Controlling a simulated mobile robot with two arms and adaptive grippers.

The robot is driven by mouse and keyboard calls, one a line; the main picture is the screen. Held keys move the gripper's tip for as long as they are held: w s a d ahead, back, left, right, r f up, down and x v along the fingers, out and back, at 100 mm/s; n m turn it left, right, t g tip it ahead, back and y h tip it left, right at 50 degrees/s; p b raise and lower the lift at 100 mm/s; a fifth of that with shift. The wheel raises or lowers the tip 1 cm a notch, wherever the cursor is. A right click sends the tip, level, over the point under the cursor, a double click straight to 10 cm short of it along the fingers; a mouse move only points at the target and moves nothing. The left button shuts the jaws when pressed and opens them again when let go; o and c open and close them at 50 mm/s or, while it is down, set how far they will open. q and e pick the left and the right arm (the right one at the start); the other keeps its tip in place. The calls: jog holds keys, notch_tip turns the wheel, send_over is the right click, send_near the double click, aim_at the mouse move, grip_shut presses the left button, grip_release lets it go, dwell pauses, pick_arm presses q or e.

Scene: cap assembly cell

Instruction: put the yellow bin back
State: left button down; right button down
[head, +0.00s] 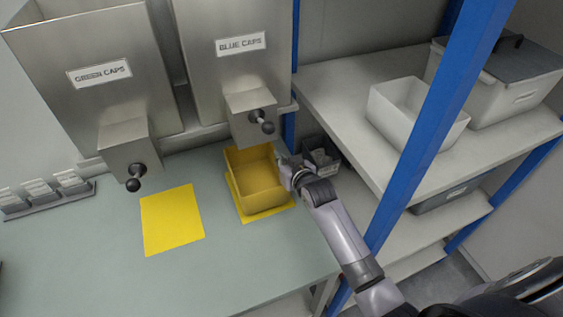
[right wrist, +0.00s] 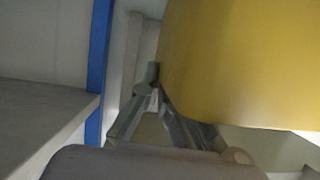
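The yellow bin (head: 262,196) is upright and looks empty, over the right-hand yellow mat (head: 284,213) beneath the BLUE CAPS dispenser. I cannot tell whether it rests on the mat or is slightly above it. My right gripper (head: 286,172) is at the bin's right wall, near the rim. In the right wrist view the bin (right wrist: 245,65) fills the upper right, and the fingers of the gripper (right wrist: 156,88) come together at its edge, apparently shut on it. The contact is partly hidden. My left gripper is not in view.
A second yellow mat (head: 172,220) lies bare under the GREEN CAPS dispenser (head: 90,75). The BLUE CAPS dispenser's knob (head: 267,127) overhangs the bin. A small dark bin (head: 322,158) is just right of the gripper. A blue rack post (head: 425,130) and shelves stand right; a white bin (head: 405,110) occupies one.

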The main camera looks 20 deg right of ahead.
jog(key=shift+f, duration=0.7)
jog(key=shift+f, duration=0.2)
jog(key=c, duration=1.8)
grip_release()
jog(key=shift+r, duration=0.15)
jog(key=v, duration=1.2)
jog(key=shift+s, duration=0.1)
